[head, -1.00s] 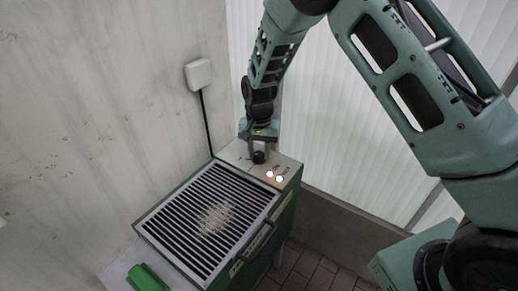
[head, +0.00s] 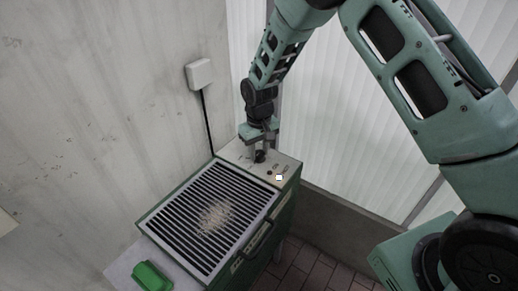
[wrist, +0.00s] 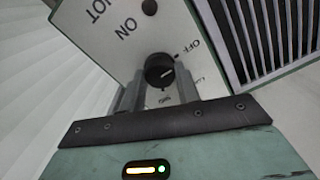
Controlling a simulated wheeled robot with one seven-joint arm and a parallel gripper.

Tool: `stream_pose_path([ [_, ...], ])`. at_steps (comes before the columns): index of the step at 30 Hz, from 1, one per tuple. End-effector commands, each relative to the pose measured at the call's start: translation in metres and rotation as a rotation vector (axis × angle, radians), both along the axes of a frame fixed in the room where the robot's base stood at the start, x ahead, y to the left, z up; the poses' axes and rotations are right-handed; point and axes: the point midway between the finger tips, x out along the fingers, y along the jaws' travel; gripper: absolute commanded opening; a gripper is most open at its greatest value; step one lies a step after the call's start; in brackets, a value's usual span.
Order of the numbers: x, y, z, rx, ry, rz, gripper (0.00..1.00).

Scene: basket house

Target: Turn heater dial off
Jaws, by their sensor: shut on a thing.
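The heater (head: 293,185) is a green box with a slatted grille and a pale control panel at its far end. My gripper (wrist: 161,88) is shut on the dial, with one finger on each side. In the head view my gripper (head: 259,151) comes down from above. The ON lamp (head: 270,172) is dark; the HOT lamp (head: 279,177) looks white.
Pale grains (head: 214,218) lie on the grille (head: 185,212). A green object (head: 152,276) rests on a side shelf at the near end. A white wall box (head: 199,73) with a black cable is behind. Walls stand close to the left and behind the heater.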

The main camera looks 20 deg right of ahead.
Motion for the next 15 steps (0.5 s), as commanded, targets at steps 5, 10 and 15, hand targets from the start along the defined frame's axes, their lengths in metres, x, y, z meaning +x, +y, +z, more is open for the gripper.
stream_pose_path([
  [5, 0.0002, 0.0002, 0.0004, 0.000, -0.001, 0.027, 0.09],
  [10, 0.0002, 0.0003, 0.0003, 0.000, -0.001, 0.032, 0.10],
  [15, 0.0002, 0.0003, 0.0003, 0.000, -0.001, 0.032, 0.09],
])
